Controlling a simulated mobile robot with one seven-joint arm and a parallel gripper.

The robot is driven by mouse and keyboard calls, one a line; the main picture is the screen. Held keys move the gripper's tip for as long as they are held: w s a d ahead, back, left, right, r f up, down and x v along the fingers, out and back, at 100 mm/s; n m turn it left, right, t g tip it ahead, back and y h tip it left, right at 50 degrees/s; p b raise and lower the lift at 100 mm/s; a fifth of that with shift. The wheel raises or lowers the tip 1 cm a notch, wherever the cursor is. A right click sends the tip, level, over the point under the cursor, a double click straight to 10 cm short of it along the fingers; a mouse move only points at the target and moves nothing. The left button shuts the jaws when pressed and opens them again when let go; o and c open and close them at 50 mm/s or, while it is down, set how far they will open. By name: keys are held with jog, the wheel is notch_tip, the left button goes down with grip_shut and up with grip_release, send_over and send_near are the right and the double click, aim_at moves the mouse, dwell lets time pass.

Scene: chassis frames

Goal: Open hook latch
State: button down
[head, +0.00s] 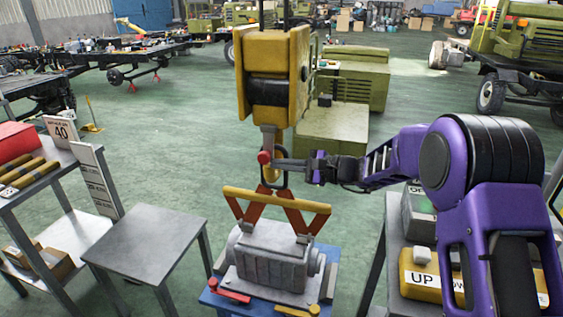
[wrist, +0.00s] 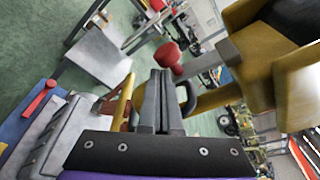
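A yellow hoist block (head: 275,75) hangs in the middle of the head view, with a hook (head: 283,172) below it. A red knob (head: 263,157) sits at the left side of the hook; it also shows in the wrist view (wrist: 166,53). My gripper (head: 308,168) is level with the hook, just to its right. In the wrist view my gripper (wrist: 158,78) has its fingers together, with nothing visible between them. The red knob is beyond the fingertips, apart from them. The fingers hide part of the hook there.
An orange-and-red lifting clamp (head: 275,208) stands under the hook on a grey cast part (head: 270,258), on a blue stand (head: 225,303). An empty metal table (head: 150,240) is at left. A yellow UP control box (head: 420,275) is at right, behind my arm.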

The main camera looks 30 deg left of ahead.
jog(key=shift+s+d+r+m+g+p, duration=0.15)
jog(key=shift+s+r+m+g+p, duration=0.25)
jog(key=shift+s+r+m+p, duration=0.65)
notch_tip(320, 180, up, 10)
jog(key=s+m+p, duration=0.1)
jog(key=shift+s+g+h, duration=0.15)
jog(key=shift+g+h, duration=0.15)
